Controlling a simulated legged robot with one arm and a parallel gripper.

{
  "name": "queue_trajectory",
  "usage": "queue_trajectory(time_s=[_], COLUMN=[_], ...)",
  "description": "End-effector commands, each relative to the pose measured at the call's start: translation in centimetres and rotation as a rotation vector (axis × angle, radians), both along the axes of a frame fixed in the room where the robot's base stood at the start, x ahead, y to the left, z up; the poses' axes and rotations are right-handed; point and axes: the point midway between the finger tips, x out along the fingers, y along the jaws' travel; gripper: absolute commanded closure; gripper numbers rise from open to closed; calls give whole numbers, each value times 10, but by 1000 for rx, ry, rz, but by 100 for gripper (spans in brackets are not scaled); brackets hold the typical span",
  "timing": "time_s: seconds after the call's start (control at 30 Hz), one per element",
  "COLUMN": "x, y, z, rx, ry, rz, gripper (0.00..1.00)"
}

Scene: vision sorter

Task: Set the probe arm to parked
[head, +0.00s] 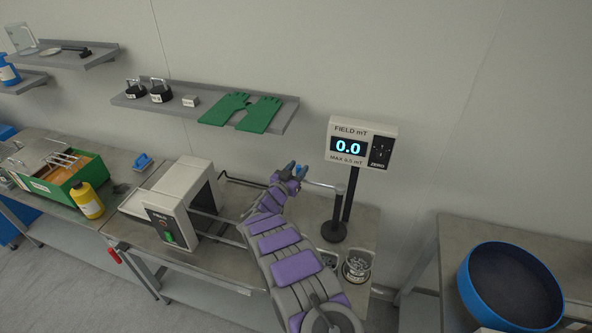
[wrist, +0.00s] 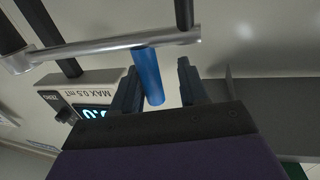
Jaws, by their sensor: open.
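The probe arm is a thin silver rod (head: 322,186) reaching left from a dark post on a round black base (head: 334,231). In the wrist view the rod (wrist: 100,47) crosses the top, and a blue cylindrical handle (wrist: 150,76) hangs from it. My gripper (head: 297,171) is at the rod's left end in the head view. In the wrist view my gripper (wrist: 158,72) is open, with the blue handle between its fingers, nearer the left finger. I cannot tell whether they touch.
A field meter (head: 361,143) on a black pole reads 0.0, marked MAX 0.5 mT. A beige machine (head: 178,205) with rails stands left on the bench. A glass dish (head: 356,267) sits front right. A shelf (head: 285,115) with green gloves hangs above.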

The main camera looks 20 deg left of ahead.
Motion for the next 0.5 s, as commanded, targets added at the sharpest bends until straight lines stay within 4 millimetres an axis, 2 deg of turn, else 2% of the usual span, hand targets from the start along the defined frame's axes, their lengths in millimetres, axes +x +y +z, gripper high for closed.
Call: queue_trajectory(time_s=[0.27, 0.5], x=[-15, -56], y=[2, 13], z=[2, -1], rx=[3, -4], ry=[0, 1], rz=[1, 3], gripper=[56, 56])
